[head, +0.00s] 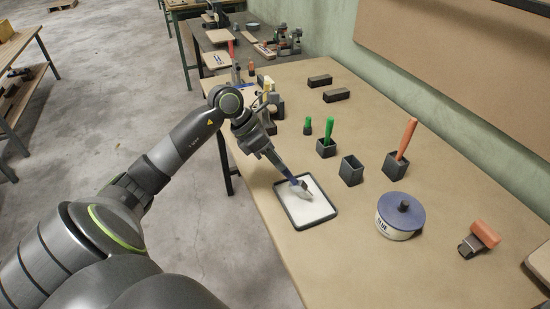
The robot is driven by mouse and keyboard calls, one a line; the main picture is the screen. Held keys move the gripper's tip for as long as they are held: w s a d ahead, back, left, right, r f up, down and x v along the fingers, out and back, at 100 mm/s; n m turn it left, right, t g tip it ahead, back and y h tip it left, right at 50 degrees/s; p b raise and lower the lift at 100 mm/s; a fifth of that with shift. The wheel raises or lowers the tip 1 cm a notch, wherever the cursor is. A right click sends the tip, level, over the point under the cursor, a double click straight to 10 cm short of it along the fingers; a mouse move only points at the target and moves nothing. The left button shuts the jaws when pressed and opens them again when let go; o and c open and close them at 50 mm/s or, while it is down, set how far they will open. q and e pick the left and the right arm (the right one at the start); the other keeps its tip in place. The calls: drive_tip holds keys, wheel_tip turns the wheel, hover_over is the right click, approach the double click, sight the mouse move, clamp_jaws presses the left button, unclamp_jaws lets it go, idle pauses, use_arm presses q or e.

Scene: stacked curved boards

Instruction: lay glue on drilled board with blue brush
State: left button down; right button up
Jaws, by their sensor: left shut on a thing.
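My left gripper (281,167) is shut on a brush with a blue handle (293,180). The blue brush points down to the right, and its tip is at the white glue in a dark-rimmed tray (289,222). I cannot tell how deep the bristles sit in the glue. A round glue tub (396,224) with a blue lid stands to the right of the tray. No drilled board can be made out for sure. My right gripper is not in view.
Dark holders with a green-handled brush (329,130) and an orange-handled brush (406,138) stand behind the tray, beside an empty holder (351,171). Two dark blocks (336,95) lie further back. An orange-handled tool (485,233) lies at right. The table front is clear.

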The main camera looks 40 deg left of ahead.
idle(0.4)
use_arm(q)
wheel_tip(320, 180, up, 2)
drive_tip(key=shift+p, duration=0.55)
drive_tip(key=shift+r+p, duration=1)
drive_tip(key=shift+r, duration=1.5)
